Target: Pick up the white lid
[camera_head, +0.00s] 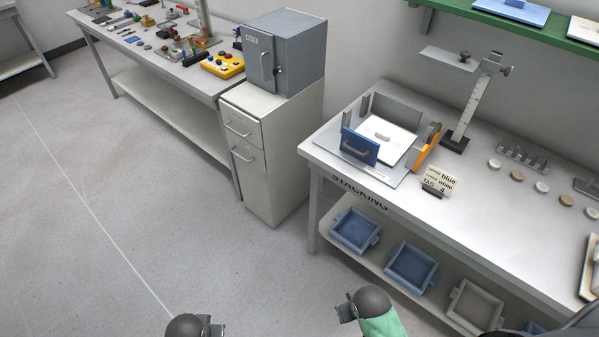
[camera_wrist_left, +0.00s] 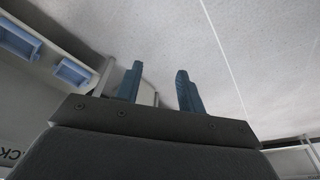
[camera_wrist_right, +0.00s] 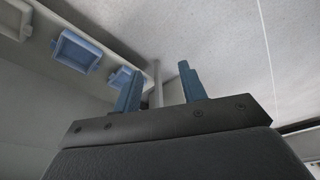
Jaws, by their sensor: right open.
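A white lid-like plate (camera_head: 391,146) with a small raised handle lies in the grey fixture on the table marked STACKING, behind a blue plate with a grey handle (camera_head: 359,147). Another pale lid (camera_head: 584,30) shows partly at the right edge of the green shelf, beside a blue lid (camera_head: 512,11). My left gripper (camera_wrist_left: 160,68) is open and empty over the floor, with its fingers apart. My right gripper (camera_wrist_right: 160,69) is also open and empty. Neither gripper's fingers show in the head view, and both are away from the lids.
A sign (camera_head: 439,181) reads blue, white and TAG 4. A grey upright stand (camera_head: 476,95) and an orange part (camera_head: 427,147) stand near the fixture. Blue trays (camera_head: 355,231) sit on the lower shelf. A grey cabinet (camera_head: 285,50) stands left. The floor in front is clear.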

